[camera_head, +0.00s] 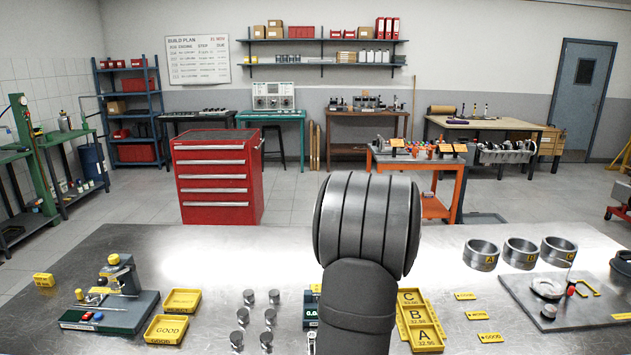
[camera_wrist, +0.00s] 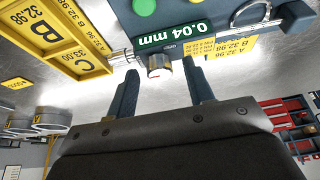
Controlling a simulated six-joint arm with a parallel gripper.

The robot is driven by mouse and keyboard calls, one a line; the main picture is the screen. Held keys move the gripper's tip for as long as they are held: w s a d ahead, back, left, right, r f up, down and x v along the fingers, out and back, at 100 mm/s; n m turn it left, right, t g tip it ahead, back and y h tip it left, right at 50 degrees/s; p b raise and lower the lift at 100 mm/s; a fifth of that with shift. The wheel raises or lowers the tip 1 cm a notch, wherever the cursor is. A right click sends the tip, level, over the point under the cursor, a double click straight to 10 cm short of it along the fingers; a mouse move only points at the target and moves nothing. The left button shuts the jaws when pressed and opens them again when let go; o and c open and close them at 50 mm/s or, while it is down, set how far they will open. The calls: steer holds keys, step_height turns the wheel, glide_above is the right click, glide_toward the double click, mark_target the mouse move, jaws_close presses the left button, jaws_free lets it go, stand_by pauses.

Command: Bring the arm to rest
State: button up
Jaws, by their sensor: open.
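In the wrist view my gripper (camera_wrist: 158,70) is open, its two dark fingers apart with nothing between them. In the head view my thick grey arm rises over the front middle of the steel bench (camera_head: 240,255). It hides my gripper and most of the gauge unit (camera_head: 310,308) there.
The yellow A, B, C tray (camera_head: 421,333) lies right of my arm. Lettered rings (camera_head: 481,256) and a grey plate (camera_head: 600,305) are at right. A red cabinet (camera_head: 215,178) stands behind.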

steer(key=shift+a+m+h, duration=0.15)
steer(key=shift+m+h, duration=0.55)
steer(key=shift+m, duration=1.3)
steer(key=shift+w+m+g+h, duration=0.1)
steer(key=shift+m+g+h, duration=0.45)
steer(key=shift+m, duration=1.45)
